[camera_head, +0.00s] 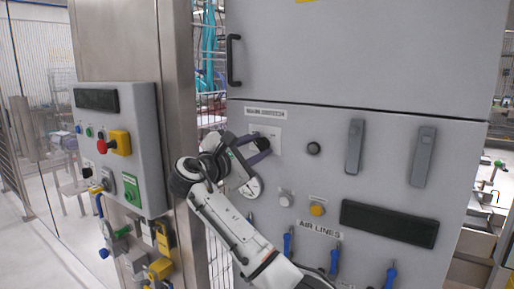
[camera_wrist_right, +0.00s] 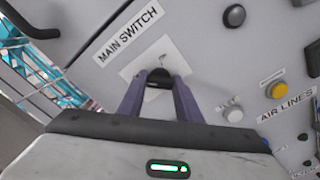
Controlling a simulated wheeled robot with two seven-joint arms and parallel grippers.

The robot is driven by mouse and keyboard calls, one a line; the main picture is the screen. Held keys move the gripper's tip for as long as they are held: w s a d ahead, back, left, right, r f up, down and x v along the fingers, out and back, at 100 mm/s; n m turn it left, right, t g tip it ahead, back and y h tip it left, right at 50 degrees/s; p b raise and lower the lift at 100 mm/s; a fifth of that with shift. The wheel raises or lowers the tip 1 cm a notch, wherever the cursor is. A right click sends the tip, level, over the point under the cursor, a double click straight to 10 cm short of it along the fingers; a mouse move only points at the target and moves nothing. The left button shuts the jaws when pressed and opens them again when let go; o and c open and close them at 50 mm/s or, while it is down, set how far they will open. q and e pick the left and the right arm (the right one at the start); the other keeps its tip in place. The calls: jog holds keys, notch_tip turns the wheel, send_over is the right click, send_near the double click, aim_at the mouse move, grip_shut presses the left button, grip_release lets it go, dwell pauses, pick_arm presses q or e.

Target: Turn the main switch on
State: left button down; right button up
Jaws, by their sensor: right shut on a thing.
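The main switch is a black knob (camera_wrist_right: 159,77) on a pale square plate (camera_wrist_right: 181,62) below the label "MAIN SWITCH" (camera_wrist_right: 128,34). The plate also shows in the head view (camera_head: 272,133), on the upper left of the grey cabinet's lower panel. My right gripper (camera_wrist_right: 158,80) is at the knob, its two purple fingers closed on either side of it. In the head view my right gripper (camera_head: 262,143) reaches the plate from the lower left and hides most of the knob. The knob's exact angle is hard to tell. My left gripper is not in view.
To the right on the cabinet are a black knob (camera_head: 313,148), a white button (camera_head: 286,199), a yellow button (camera_head: 317,209) and blue air-line valves (camera_head: 335,259). A control box (camera_head: 117,150) with a red emergency button stands left of my right arm, beside a steel post (camera_head: 176,110).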

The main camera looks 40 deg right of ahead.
jog(key=shift+f, duration=0.1)
jog(key=m+b, duration=0.2)
jog(key=m, duration=0.3)
jog(key=shift+f+m+b, duration=0.15)
jog(key=shift+m+b, duration=0.15)
jog(key=shift+b, duration=0.05)
jog(key=m+b, duration=0.3)
jog(key=m, duration=0.3)
jog(key=m+b, duration=0.1)
jog(key=m, duration=0.2)
jog(key=shift+b, duration=0.4)
jog(key=shift+m+b, duration=0.45)
jog(key=shift+m, duration=1.05)
jog(key=o, duration=1)
